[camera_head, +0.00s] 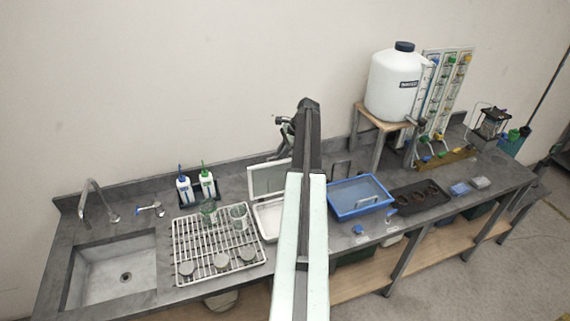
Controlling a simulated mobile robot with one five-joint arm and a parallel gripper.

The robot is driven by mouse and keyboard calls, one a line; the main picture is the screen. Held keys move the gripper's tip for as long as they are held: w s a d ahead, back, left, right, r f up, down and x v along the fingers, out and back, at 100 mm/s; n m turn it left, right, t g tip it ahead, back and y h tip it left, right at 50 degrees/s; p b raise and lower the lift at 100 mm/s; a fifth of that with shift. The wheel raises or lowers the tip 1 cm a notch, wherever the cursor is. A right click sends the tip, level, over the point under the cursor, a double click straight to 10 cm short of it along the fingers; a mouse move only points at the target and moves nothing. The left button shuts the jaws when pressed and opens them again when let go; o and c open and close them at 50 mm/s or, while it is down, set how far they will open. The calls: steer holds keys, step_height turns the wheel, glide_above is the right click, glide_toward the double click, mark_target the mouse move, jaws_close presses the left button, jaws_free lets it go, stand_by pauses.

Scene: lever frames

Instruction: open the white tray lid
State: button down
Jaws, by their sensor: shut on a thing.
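The white tray (266,236) sits on the grey bench, right of the wire rack, with its right part hidden behind my arm. Its white lid (268,179) stands raised and tilted up at the back of the tray, with a grey inner panel, and the tray's inside shows. My gripper (287,143) is small and dark, partly hidden by my arm, at the upper right edge of the lid. It is shut on the lid, though its fingertips are hard to make out.
A wire rack (217,250) with glass beakers and round grey pieces stands left of the tray, beside a sink (115,272). A blue tray (358,198) is right of my arm. A large white tank (394,88) stands on a wooden stand behind it.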

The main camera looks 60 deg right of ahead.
steer(key=w+d+f+b, duration=0.1)
steer(key=w+d, duration=0.2)
steer(key=w, duration=0.2)
steer(key=shift+d+b, duration=0.3)
steer(key=shift+d, duration=0.05)
steer(key=shift+w, duration=0.1)
steer(key=c, duration=1.7)
jaws_free()
steer(key=shift+o, duration=1.1)
steer(key=shift+w+d+f, duration=0.3)
steer(key=shift+w+f, duration=0.05)
steer(key=shift+f, duration=0.1)
steer(key=shift+s+r, duration=0.1)
steer(key=shift+s, duration=0.05)
steer(key=p+v, duration=0.7)
steer(key=shift+s+r, duration=0.2)
steer(key=shift+r, duration=0.15)
